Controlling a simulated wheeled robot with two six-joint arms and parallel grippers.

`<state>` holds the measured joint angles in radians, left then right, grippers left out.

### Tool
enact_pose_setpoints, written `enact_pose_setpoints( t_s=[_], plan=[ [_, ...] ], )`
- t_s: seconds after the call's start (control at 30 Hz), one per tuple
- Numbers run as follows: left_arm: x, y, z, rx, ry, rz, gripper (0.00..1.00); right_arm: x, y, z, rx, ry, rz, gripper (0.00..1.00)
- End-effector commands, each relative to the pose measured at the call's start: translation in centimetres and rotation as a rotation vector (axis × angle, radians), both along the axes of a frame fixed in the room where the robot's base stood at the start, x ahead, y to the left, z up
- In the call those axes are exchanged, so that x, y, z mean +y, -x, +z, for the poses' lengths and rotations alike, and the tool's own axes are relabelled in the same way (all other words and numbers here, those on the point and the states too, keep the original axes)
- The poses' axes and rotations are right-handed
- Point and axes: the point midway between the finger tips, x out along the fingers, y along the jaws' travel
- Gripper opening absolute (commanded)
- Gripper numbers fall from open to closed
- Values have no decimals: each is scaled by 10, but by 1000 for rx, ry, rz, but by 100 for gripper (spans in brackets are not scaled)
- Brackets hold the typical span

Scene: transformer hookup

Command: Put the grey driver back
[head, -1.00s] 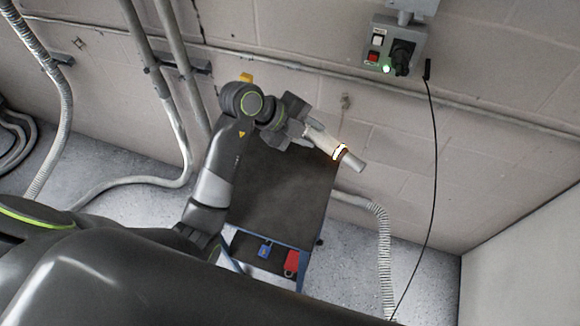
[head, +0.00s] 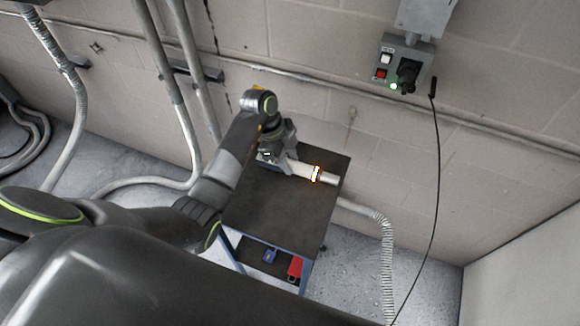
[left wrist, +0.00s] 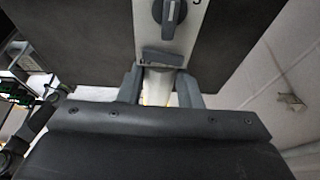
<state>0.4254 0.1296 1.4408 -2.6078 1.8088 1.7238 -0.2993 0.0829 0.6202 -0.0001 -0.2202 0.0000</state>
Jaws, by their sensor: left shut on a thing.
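My left gripper (head: 289,166) is shut on the grey driver (head: 328,179), a pale cylinder with a glowing orange-white ring, above the black cart top (head: 262,205). The driver points right and slightly down in the head view. I cannot tell whether it touches the cart top. In the left wrist view my gripper (left wrist: 163,88) has a finger on each side of a pale grey body (left wrist: 158,82), most of it hidden by the gripper housing. My right gripper is not in view.
A pale strip with a grey rotary knob (left wrist: 170,12) shows beyond the fingers. A blue padlock (head: 270,256) and a red one (head: 295,266) are on the cart's lower shelf. The cart top's front is clear.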

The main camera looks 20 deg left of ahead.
Motion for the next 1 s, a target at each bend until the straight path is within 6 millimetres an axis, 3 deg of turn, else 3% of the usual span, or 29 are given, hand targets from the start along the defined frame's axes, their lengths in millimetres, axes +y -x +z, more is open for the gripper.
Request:
enact_pose_setpoints(
  t_s=[0.33,0.73,0.77,0.9,1.0],
  plan=[
    [-1,0,-35,-2,2,-1,0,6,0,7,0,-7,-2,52],
    [-1,-1,-42,-5,1,-2,0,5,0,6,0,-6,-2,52],
    [-1,0,-43,-3,1,-1,34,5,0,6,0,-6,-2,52],
    [-1,0,-42,-3,1,-1,52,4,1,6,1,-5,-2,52],
    [-1,0,-42,-3,1,-1,53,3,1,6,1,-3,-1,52]
  ],
)
